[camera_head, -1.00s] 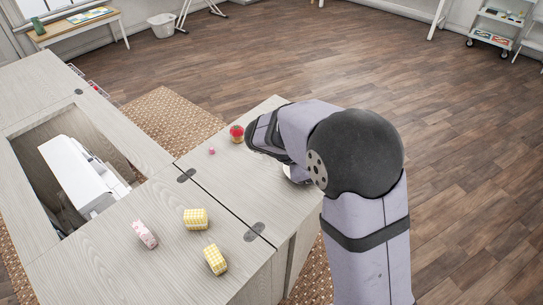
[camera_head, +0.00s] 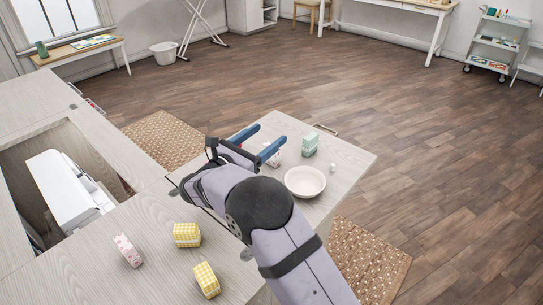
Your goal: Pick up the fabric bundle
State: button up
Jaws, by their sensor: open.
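Several small fabric bundles lie on the cabinet top; I cannot tell which one the task means. A yellow checked bundle (camera_head: 187,234), a second yellow checked bundle (camera_head: 206,281) and a pink patterned bundle (camera_head: 128,251) lie at the near left. A green bundle (camera_head: 310,145) stands on the far leaf, right of my gripper.
A white bowl (camera_head: 305,182) stands on the leaf right of my arm, with a small white item (camera_head: 333,168) beyond it. A wire-like tan handle (camera_head: 326,129) lies near the far edge. The sewing machine (camera_head: 62,190) sits in the cabinet opening at left.

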notch_tip(320, 180, down, 6)
jog(key=shift+r, duration=0.25)
jog(key=shift+r+x, duration=0.2)
jog(key=shift+x, duration=1.3)
jog(key=c, duration=1.1)
